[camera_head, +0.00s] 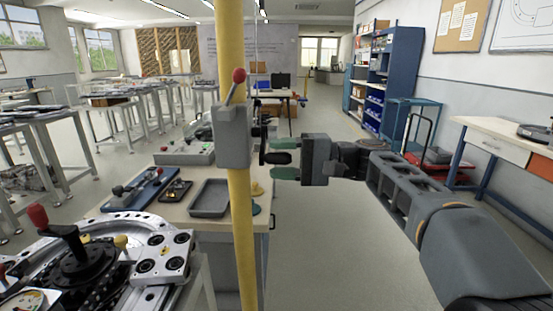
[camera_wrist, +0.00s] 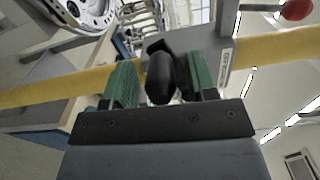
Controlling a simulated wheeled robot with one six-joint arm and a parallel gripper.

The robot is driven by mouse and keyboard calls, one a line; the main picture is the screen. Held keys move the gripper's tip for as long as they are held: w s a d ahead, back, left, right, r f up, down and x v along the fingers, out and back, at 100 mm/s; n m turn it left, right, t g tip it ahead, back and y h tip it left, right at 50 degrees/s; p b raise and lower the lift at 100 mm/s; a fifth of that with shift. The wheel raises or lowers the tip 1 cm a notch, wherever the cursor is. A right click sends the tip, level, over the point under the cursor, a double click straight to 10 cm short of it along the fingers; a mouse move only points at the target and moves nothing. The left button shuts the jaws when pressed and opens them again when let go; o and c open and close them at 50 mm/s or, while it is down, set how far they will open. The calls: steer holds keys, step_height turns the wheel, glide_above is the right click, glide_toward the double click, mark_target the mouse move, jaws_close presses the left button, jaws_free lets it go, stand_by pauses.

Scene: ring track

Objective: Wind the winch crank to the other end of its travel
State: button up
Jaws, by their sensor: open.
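The winch is a grey box (camera_head: 234,135) fixed to a yellow post (camera_head: 243,225), with a red-knobbed lever (camera_head: 238,77) on top. Its black crank (camera_head: 262,146) is on the right side of the box. My gripper (camera_head: 280,158) has green fingers and reaches in from the right. It is open, with the black crank handle (camera_wrist: 160,78) between its fingers in the wrist view. The handle looks closer to the right finger; contact is unclear. In the wrist view, the grey box (camera_wrist: 213,45) is behind the fingers, and the red knob (camera_wrist: 296,9) is at top right.
A bench behind the post holds a grey tray (camera_head: 209,198) and a blue-based device (camera_head: 141,190). A round metal machine (camera_head: 90,262) with a red-knobbed lever stands at lower left. A blue shelf (camera_head: 385,75) stands at back right. The floor (camera_head: 335,240) below my arm is clear.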

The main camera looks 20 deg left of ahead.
steer(key=p+v, duration=0.1)
steer(key=v, duration=1.2)
steer(key=d+f+m+t+h+p, duration=0.2)
steer(key=f+h, duration=0.2)
steer(key=f, duration=0.3)
steer(key=d+f+m+t+h+p, duration=0.2)
steer(key=f+m+t+h, duration=0.15)
steer(key=f, duration=0.35)
steer(key=s+d+f+n+h+p, duration=0.1)
steer(key=s+d+n+h+p, duration=0.1)
steer(key=s+d+h+p, duration=0.7)
steer(key=s+d+r+n+t+h+p, duration=0.1)
steer(key=s+d+r+n+t+p, duration=0.1)
steer(key=s+r+p, duration=0.3)
steer(key=shift+s+d+r, duration=0.25)
steer(key=shift+s+d, duration=0.05)
steer(key=shift+s, duration=0.6)
